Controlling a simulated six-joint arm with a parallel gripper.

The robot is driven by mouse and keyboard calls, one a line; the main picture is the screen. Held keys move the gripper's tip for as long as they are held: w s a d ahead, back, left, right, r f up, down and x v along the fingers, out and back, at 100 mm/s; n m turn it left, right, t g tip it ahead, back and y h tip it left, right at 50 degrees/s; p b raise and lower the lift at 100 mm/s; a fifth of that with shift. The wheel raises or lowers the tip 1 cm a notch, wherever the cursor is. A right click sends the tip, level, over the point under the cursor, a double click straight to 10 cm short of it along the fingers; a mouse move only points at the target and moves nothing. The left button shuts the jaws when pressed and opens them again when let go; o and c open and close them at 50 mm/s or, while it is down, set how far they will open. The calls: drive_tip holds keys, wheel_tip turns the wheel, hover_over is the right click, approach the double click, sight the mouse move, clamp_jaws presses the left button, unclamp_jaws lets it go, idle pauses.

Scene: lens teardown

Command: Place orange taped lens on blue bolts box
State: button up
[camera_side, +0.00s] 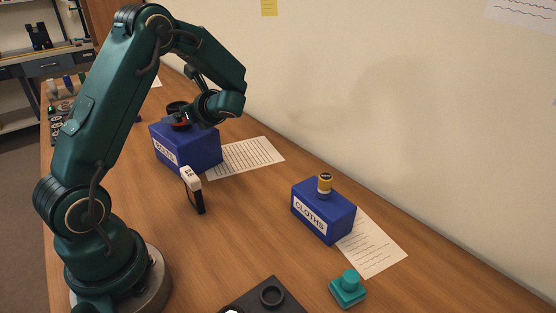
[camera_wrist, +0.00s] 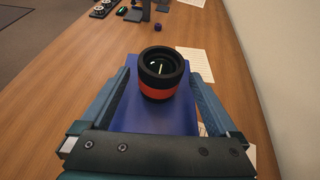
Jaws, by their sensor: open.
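The black lens with an orange tape band (camera_wrist: 161,72) stands upright on top of the blue box in the wrist view. In the side view the lens (camera_side: 177,108) is partly hidden by my gripper. The blue box (camera_side: 203,150) has a white label that seems to read BOLTS; its top (camera_wrist: 126,117) also shows in the wrist view. My gripper (camera_wrist: 160,88) is open, with one finger on each side of the lens and a visible gap to it. It also shows at the box top in the side view (camera_side: 186,118).
A white and black upright object (camera_side: 193,190) stands in front of the bolts box. Papers (camera_side: 245,157) lie by the wall. A teal piece (camera_side: 348,288) and dark tray (camera_side: 262,300) are nearer.

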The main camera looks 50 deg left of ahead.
drive_tip(key=s+d+r+n+h, duration=0.1)
drive_tip(key=d+n+h, duration=0.1)
drive_tip(key=d, duration=0.4)
drive_tip(key=s+d+r+n+t+h, duration=0.1)
drive_tip(key=s+d+n+h, duration=0.1)
drive_tip(key=d, duration=0.4)
drive_tip(key=s+d+r+n+t+h, duration=0.1)
drive_tip(key=s+d+n+h, duration=0.1)
drive_tip(key=d, duration=0.4)
drive_tip(key=shift+s+n, duration=0.25)
drive_tip(key=shift+n, duration=0.45)
drive_tip(key=s+d+n+t+h, duration=0.1)
drive_tip(key=d+n+t+h, duration=0.1)
drive_tip(key=d, duration=0.4)
drive_tip(key=s+d+n+t+h, duration=0.2)
drive_tip(key=d+n+t+h, duration=0.1)
drive_tip(key=d+n+h, duration=0.2)
drive_tip(key=shift+s+d+r+n, duration=0.25)
drive_tip(key=shift+d+r+n, duration=0.15)
drive_tip(key=shift+d+n, duration=0.65)
